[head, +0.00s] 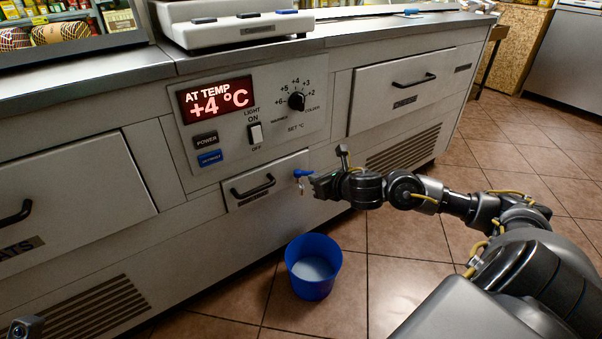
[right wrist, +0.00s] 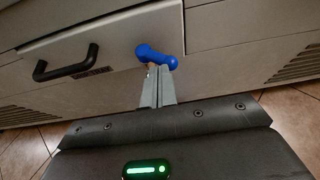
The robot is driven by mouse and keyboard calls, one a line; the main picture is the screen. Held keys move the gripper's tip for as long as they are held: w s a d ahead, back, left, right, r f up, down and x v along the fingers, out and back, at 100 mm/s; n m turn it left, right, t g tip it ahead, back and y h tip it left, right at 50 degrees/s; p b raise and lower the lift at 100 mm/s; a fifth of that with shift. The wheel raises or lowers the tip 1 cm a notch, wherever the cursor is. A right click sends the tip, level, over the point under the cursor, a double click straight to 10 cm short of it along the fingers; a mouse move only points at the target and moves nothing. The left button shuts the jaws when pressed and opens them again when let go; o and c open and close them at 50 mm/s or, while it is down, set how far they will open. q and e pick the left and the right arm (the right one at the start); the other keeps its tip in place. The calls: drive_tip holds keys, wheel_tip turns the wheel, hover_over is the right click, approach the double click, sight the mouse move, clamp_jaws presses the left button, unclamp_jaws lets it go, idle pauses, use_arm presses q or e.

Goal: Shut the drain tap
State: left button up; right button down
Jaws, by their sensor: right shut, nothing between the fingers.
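The drain tap has a blue lever handle (head: 301,173) and sticks out of the cabinet front, right of a small drawer. In the right wrist view the blue handle (right wrist: 157,56) lies roughly crosswise, slanting slightly down to the right. My right gripper (head: 314,180) is at the tap, its fingers shut and empty. In the right wrist view the fingertips (right wrist: 157,72) are just below the handle, close to or touching it; I cannot tell which. The fingers hide most of the spout.
A blue bucket (head: 314,277) with pale liquid stands on the tiled floor below the tap. The small drawer (head: 262,182) has a black handle. Above are a red temperature display (head: 216,99), a dial (head: 296,101) and switches. Floor right of the bucket is clear.

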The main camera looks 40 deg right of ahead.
drive_tip(key=shift+w+d, duration=0.3)
drive_tip(key=shift+d, duration=0.1)
drive_tip(key=shift+w+d, duration=0.35)
drive_tip(key=shift+w, duration=0.05)
idle(0.5)
